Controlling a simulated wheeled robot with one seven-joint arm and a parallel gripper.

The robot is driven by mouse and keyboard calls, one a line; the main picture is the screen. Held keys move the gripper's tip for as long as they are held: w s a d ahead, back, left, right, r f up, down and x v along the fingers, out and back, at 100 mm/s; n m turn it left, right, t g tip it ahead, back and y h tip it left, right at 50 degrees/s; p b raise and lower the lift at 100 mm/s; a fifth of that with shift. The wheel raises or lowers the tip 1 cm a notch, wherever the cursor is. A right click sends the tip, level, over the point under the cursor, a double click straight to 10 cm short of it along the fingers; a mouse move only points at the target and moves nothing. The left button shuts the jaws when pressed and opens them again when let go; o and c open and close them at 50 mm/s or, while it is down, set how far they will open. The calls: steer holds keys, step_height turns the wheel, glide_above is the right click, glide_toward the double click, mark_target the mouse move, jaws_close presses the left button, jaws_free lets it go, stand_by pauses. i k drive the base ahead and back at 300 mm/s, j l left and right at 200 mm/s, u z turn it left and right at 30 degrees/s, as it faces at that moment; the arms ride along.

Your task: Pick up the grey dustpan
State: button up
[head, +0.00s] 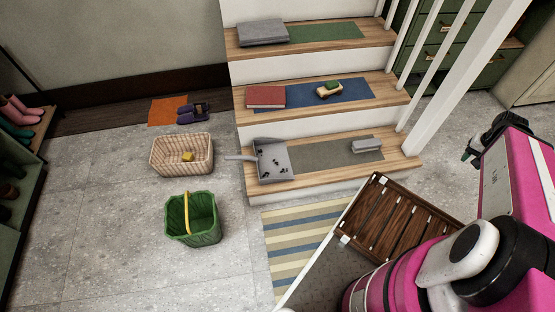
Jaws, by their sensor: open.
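The grey dustpan (272,162) lies on the lowest wooden stair step, at its left end. Its handle points left past the step's edge, and several small dark bits lie in its pan. My gripper (470,154) is at the right of the head view, beside the white stair post and well to the right of the dustpan. It is open, with nothing visible in it. My pink arm fills the lower right and hides the floor there.
A wicker basket (166,166) with a yellow item and a green basket (180,232) stand on the floor left of the dustpan. A grey block (366,146) lies on a grey mat (326,153) on the same step. White posts rise at the stairs' right.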

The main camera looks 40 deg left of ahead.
mark_target(272, 150)
steer(key=k+u, duration=0.45)
steer(key=u, duration=1.7)
